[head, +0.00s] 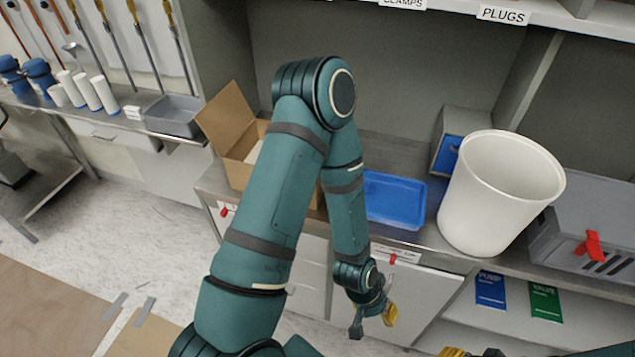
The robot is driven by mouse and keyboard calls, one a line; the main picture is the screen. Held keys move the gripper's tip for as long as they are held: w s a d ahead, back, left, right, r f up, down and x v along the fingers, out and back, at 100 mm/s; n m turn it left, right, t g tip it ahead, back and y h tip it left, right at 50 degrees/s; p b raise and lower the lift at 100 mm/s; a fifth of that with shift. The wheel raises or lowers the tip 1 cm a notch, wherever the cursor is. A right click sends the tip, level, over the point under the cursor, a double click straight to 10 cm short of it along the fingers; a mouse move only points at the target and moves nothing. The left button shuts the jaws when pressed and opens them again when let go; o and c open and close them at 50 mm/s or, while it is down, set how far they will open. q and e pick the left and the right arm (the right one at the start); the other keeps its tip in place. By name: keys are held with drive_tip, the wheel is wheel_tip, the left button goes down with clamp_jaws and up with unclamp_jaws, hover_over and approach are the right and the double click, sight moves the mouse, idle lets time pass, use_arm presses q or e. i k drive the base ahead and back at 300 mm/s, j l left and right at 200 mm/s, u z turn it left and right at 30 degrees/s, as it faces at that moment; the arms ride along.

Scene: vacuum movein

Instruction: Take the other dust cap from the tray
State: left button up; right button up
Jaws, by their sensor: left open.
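A shallow blue tray (408,222) lies on the metal counter right of my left forearm, which hides its left edge. The visible part of its floor looks bare, and I make out no dust cap in it. My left gripper (373,320) hangs below the counter's front edge, in front of the drawers and lower than the blue tray. Its fingers are apart with nothing seen between them. A small part of my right gripper (474,353) shows at the bottom edge. Most of it is cut off, so its jaws cannot be judged.
A white bin (495,195) stands right of the tray, with a grey box (590,235) bearing a red latch beyond it. An open cardboard box (235,135) stands behind my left arm. A grey tray (173,116) is on the left bench. A shelf overhangs the counter's back.

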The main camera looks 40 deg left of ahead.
sight(368, 187)
drive_tip(key=u, duration=0.9)
